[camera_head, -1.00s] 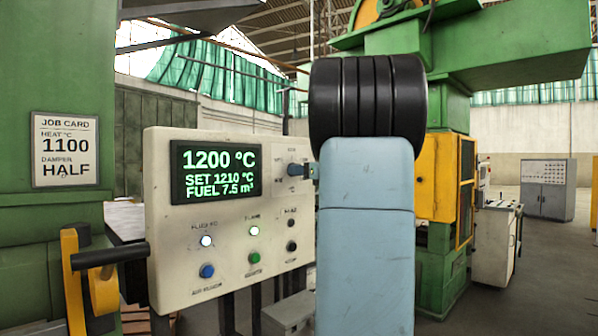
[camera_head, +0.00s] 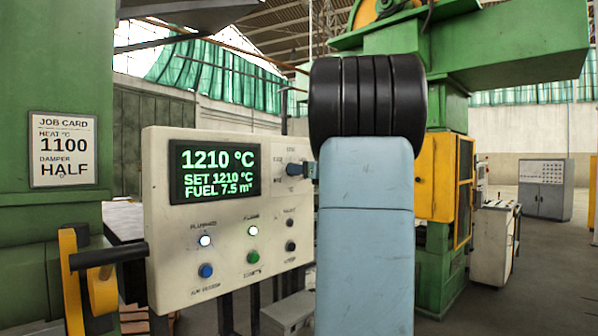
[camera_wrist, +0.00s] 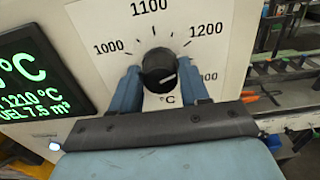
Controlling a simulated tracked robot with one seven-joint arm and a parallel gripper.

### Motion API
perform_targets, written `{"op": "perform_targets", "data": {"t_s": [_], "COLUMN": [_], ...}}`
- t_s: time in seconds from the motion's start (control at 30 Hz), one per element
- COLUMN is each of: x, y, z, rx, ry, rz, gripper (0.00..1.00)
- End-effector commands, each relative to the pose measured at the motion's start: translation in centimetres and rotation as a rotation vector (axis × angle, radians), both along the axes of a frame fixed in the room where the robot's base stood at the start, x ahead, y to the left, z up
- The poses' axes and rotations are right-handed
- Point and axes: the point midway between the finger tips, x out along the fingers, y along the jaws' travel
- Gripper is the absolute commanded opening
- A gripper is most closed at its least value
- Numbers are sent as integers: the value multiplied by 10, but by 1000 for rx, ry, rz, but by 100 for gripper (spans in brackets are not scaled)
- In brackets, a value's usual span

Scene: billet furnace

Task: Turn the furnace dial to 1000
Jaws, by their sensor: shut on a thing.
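The furnace dial (camera_wrist: 158,70) is a black round knob on the cream control panel (camera_wrist: 95,25). In the wrist view its scale shows 1000 at left, 1100 at top, 1200 at right, and a partly hidden number lower right. A short white mark on the knob lies right of its middle. My gripper (camera_wrist: 160,85) has its blue fingers on either side of the knob, shut on it. In the head view the dial (camera_head: 294,169) and my gripper (camera_head: 310,171) are partly hidden by my arm. The display (camera_head: 216,170) reads 1210 °C, SET 1210 °C, FUEL 7.5 m³.
A job card (camera_head: 63,148) on the green column reads heat 1100, damper half. Lamps and buttons sit below the display. A black-handled yellow lever (camera_head: 95,262) stands left of the panel. A grey cabinet (camera_head: 545,190) is far right.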

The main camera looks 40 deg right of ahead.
Motion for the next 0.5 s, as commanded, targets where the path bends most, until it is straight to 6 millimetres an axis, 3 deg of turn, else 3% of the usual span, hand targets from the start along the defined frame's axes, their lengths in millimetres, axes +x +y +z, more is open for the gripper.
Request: {"op": "perform_targets", "data": {"t_s": [0.4, 0.43, 0.5], "x": [0, 0, 0], "y": [1, 1, 1], "z": [5, 5, 4], "rx": [-3, -3, -2], "ry": [-7, -7, -6], "rz": [0, 0, 0], "gripper": [15, 47, 54]}}
